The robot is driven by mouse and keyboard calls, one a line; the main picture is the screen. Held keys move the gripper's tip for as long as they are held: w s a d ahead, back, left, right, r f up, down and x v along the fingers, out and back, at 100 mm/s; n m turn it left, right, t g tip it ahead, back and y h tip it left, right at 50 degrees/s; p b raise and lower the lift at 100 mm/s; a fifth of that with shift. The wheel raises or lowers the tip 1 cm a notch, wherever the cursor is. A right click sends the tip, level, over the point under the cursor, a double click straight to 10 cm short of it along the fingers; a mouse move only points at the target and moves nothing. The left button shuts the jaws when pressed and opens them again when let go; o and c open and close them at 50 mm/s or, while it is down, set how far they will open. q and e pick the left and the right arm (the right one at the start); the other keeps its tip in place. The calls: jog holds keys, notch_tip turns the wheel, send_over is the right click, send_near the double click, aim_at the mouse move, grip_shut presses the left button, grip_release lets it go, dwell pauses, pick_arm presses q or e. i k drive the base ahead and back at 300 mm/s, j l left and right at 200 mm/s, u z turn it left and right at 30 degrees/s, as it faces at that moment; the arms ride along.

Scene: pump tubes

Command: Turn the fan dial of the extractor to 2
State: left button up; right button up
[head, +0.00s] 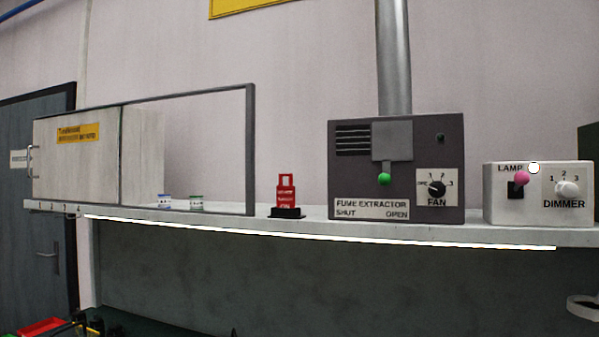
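The fume extractor (357,178) is a dark grey box on the shelf, with a metal duct rising from its top. Its fan dial (437,188) is a black knob on a white plate at the box's right side, marked with numbers and the word FAN. The knob's exact pointer setting is too small to tell. A green-knobbed lever (384,179) sits left of the dial, above a label reading SHUT and OPEN. Neither of my grippers shows in the head view.
A white lamp box (498,207) with a pink-tipped switch and a dimmer knob stands right of the extractor. A red tag-like object (286,190) stands to its left. A sliding-door cabinet (75,180) and two small jars (196,202) are further left on the shelf (240,222).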

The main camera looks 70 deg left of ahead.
aim_at(436, 189)
jog(key=j+u, duration=0.2)
jog(key=u, duration=1.3)
